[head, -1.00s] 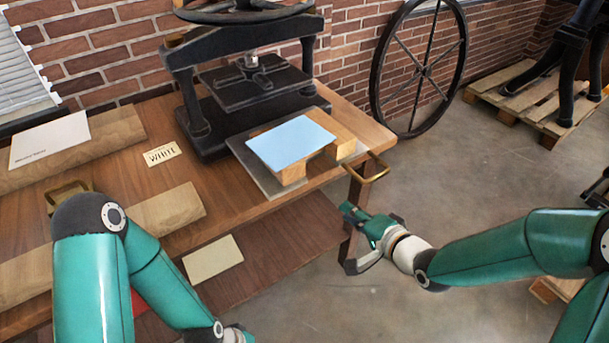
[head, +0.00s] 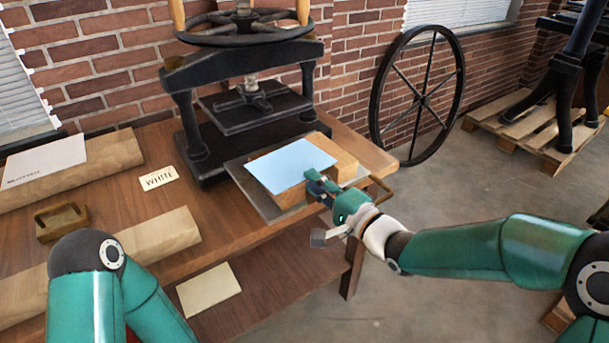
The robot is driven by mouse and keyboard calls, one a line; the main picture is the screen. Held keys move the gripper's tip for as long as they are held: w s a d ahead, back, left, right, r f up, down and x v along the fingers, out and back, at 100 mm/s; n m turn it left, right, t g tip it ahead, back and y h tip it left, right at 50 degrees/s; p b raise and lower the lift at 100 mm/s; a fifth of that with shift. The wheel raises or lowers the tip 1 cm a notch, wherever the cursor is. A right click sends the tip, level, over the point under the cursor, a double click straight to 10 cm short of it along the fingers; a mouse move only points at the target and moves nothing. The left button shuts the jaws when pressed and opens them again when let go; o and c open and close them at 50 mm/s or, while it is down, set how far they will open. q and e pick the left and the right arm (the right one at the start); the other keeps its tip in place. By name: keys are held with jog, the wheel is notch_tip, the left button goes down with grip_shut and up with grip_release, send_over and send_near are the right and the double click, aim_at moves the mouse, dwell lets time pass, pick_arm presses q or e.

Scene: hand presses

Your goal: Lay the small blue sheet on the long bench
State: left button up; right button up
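The small blue sheet (head: 285,166) lies flat on wooden blocks on a grey board at the right end of the wooden bench (head: 225,218). My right gripper (head: 314,209) is at the sheet's near right corner. Its fingers are apart, the upper one overlapping that corner in the picture and the lower one below and in front of the bench edge. I cannot tell whether the upper finger touches the sheet. My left arm comes in at the lower left, and its gripper is out of the picture.
A black hand press (head: 250,95) stands just behind the sheet. A WHITE card (head: 159,178), a brass-coloured holder (head: 62,221) and wooden boards with a white paper (head: 45,160) occupy the left side. A cream sheet (head: 208,289) lies on the lower shelf. Bare bench top lies between.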

aim_at(309, 166)
jog(key=shift+x, duration=1.2)
jog(key=shift+c, duration=0.4)
grip_shut()
notch_tip(309, 166, up, 3)
jog(key=shift+r+p, duration=0.1)
jog(key=shift+p, duration=1.1)
